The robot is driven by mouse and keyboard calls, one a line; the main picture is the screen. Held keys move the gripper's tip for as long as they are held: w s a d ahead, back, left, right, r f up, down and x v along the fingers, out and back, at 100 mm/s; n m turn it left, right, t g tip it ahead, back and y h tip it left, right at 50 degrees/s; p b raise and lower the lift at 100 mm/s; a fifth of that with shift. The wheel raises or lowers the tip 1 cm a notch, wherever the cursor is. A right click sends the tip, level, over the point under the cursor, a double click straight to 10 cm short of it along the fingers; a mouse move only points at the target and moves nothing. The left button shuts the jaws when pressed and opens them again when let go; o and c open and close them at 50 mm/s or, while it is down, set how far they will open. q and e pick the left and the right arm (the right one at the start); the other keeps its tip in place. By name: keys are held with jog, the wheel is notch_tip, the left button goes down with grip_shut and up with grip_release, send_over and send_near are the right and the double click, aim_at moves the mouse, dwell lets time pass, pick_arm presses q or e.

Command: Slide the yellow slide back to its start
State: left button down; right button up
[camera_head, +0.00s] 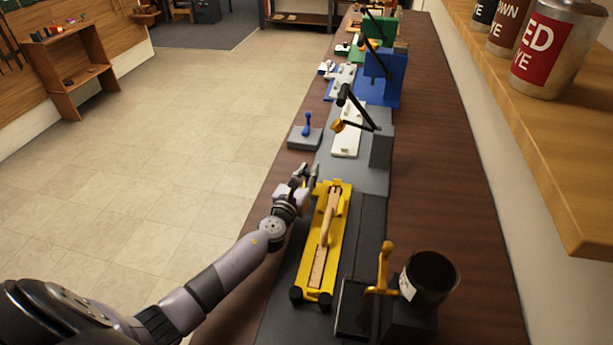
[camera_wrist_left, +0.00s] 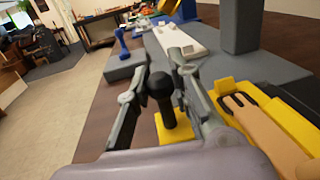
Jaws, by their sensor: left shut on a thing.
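The yellow slide (camera_head: 313,262) is a long yellow frame on the grey bench strip, with a wooden piece (camera_head: 324,232) lying along it. Two black knobs (camera_head: 296,294) show at its near end. My left gripper (camera_head: 306,178) is at the far left corner of the slide. In the left wrist view its fingers (camera_wrist_left: 168,85) are shut on an upright black knob (camera_wrist_left: 162,100) that stands on a yellow tab (camera_wrist_left: 178,130). The slide's yellow frame (camera_wrist_left: 275,115) with the wooden piece shows at the right there. My right gripper is not in view.
A dark cup (camera_head: 430,278) and an orange lever (camera_head: 384,268) stand close to the slide's near right side. Beyond are a blue-handled block (camera_head: 306,130), a white plate (camera_head: 349,130) under a black arm, and a blue fixture (camera_head: 385,75). Open floor lies left.

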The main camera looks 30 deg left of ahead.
pick_arm(q)
jog(key=shift+r, duration=0.15)
jog(key=c, duration=1.8)
grip_release()
jog(key=shift+c, duration=0.2)
jog(key=o, duration=0.4)
jog(key=shift+w, duration=0.2)
jog(key=shift+s, duration=0.1)
jog(key=shift+s+f, duration=0.2)
jog(key=s, duration=0.7)
jog(key=s+d, duration=0.1)
jog(key=s, duration=0.3)
jog(key=shift+s+r, duration=0.1)
jog(key=shift+s, duration=0.15)
